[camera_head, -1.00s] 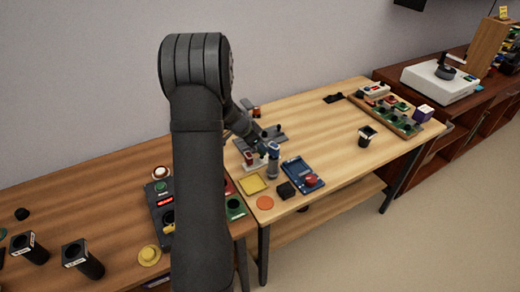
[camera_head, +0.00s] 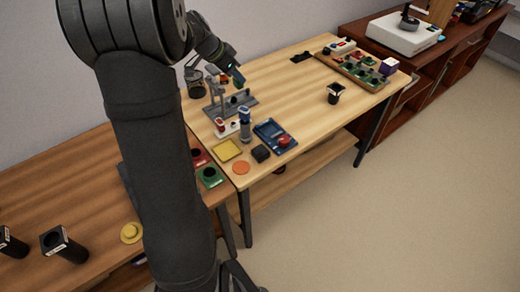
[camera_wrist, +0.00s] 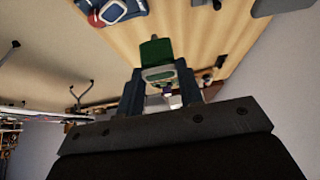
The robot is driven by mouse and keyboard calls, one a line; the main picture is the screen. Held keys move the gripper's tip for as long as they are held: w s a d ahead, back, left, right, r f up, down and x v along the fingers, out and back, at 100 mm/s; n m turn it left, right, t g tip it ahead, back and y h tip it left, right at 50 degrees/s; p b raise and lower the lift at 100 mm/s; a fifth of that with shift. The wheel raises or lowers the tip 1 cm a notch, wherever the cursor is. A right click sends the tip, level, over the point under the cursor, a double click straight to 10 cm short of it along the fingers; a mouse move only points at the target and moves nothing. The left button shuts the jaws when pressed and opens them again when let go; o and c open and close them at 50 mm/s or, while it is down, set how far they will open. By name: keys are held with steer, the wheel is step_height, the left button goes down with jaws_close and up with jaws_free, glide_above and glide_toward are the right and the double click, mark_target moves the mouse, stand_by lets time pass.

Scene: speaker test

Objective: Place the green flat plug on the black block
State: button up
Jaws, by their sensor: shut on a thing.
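The green flat plug (camera_wrist: 155,55) is between the fingers of my gripper (camera_wrist: 158,85) in the wrist view, its green end sticking out past the fingertips. In the head view my gripper (camera_head: 237,76) is above the back left part of the light wooden table, over the grey stand; the plug is too small to make out there. The black block (camera_head: 261,153) is small and dark, on the table's front left part, between a yellow square tray and a blue tray. My gripper is behind it and higher, well apart from it.
The blue tray (camera_head: 273,133) with a red knob is right of the block. The yellow tray (camera_head: 228,150) and an orange disc (camera_head: 241,168) are left of it. A grey-and-blue cylinder (camera_head: 245,125) stands behind it. The table's middle is mostly clear around a black cup (camera_head: 335,93).

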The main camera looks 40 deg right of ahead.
steer(key=s, duration=2.6)
glide_above(258, 152)
step_height(258, 152, down, 12)
steer(key=shift+f, duration=2.2)
steer(key=shift+f, duration=0.15)
steer(key=o, duration=0.9)
steer(key=shift+o, duration=0.2)
